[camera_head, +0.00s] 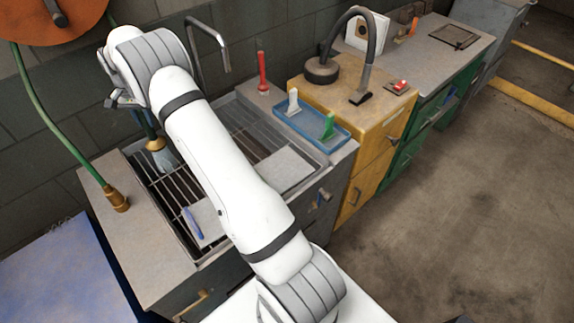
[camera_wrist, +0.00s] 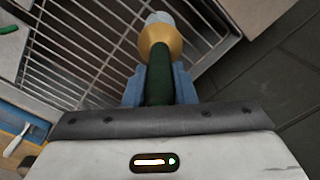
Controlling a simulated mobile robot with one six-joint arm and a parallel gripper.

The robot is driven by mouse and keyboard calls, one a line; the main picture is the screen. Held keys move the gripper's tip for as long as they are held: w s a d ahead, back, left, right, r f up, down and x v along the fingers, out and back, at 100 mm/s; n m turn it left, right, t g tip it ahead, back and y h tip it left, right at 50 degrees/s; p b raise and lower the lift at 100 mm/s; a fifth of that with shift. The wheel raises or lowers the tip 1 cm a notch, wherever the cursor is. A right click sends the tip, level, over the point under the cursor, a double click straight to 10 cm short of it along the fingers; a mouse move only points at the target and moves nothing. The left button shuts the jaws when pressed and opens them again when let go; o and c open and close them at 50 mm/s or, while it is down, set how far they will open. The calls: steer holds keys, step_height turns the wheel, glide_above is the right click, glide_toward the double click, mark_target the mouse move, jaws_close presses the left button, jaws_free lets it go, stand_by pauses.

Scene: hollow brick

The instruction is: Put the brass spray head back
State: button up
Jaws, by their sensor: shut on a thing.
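My gripper (camera_wrist: 159,92) is shut on the dark green handle of the brass spray head (camera_wrist: 161,40). In the head view the brass end (camera_head: 155,145) hangs over the sink's wire grate (camera_head: 163,187), pointing down. A pale, flared shape shows below the brass; I cannot tell whether it is water or part of the head. A brass fitting (camera_head: 117,200) stands on the counter left of the sink, at the end of a green hose (camera_head: 47,118) that comes down from an orange reel (camera_head: 55,20). My arm hides part of the sink.
A tall tap (camera_head: 222,45) stands behind the sink. A blue tray (camera_head: 312,127) with a white and a green tool lies to the right, near a red tool (camera_head: 262,75). A blue item (camera_head: 193,223) lies on the sink's front part. The left counter (camera_head: 150,245) has free room.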

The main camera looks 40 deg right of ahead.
mark_target(154, 138)
steer(key=b, duration=0.3)
steer(key=shift+w, duration=0.1)
steer(key=r+b, duration=0.1)
steer(key=b, duration=0.1)
steer(key=shift+b, duration=0.4)
steer(key=shift+f+p, duration=1.1)
steer(key=shift+f, duration=3.55)
steer(key=shift+f, duration=0.1)
steer(key=o, duration=0.5)
steer(key=shift+f, duration=0.15)
steer(key=o, duration=0.5)
